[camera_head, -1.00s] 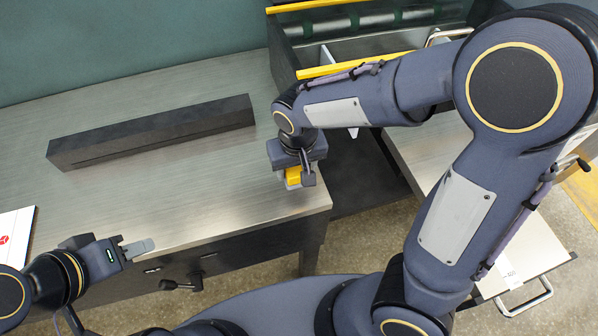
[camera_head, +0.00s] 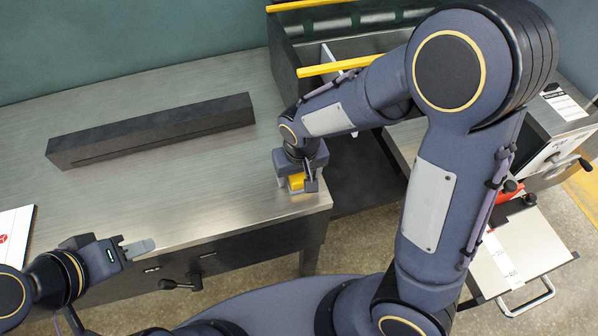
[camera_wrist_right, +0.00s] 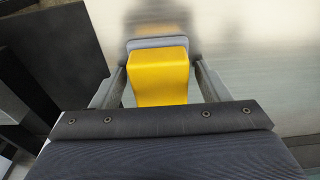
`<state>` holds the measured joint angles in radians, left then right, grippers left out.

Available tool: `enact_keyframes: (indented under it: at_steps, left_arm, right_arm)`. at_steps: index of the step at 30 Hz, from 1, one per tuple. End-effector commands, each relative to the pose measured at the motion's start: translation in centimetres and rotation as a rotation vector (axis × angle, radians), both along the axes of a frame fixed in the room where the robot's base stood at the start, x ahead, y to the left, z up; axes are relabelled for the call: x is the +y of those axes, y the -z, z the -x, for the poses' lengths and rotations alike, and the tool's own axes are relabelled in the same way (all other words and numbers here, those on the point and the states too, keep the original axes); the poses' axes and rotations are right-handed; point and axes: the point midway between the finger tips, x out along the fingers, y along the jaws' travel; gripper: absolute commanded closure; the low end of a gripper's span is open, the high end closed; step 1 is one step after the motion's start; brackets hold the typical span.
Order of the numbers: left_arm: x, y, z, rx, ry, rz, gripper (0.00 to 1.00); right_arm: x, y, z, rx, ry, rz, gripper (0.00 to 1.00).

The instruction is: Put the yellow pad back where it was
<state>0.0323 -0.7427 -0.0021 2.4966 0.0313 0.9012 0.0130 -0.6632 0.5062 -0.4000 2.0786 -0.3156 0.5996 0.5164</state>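The yellow pad (camera_head: 296,181) is at my right gripper (camera_head: 298,184), over the front right corner of the metal table. In the right wrist view the yellow pad (camera_wrist_right: 160,78) sits between the two fingers of my right gripper (camera_wrist_right: 162,85), with a grey piece at its far end. The fingers appear closed on its sides. Whether the pad touches the tabletop cannot be told. My left gripper (camera_head: 140,248) is away at the table's front left edge, with nothing seen in it; its fingertips look close together.
A long black bar (camera_head: 150,132) lies across the back of the metal table (camera_head: 215,190). A dark machine with a yellow rail (camera_head: 340,65) stands to the right of the table. A white sheet (camera_head: 15,235) lies at the left edge. The table's middle is clear.

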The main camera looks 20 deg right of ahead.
Motion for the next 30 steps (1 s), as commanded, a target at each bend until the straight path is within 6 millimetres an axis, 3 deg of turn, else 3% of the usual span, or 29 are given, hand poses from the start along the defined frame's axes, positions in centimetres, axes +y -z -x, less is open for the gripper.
enact_keyframes:
  at_steps: [13,24,30]
  left_arm:
    - [0.0,-0.4,0.0,0.0,0.0,0.0,0.64]
    - [0.0,-1.0,0.0,0.0,0.0,0.0,0.64]
    - [0.0,-1.2,0.0,0.0,0.0,0.0,0.64]
  right_arm:
    - [0.0,-1.0,0.0,-0.002,0.0,-0.001,0.24]
    - [0.1,-8.5,0.9,-0.006,-0.001,-0.005,0.24]
    - [0.0,-11.4,1.3,-0.003,0.0,-0.002,0.24]
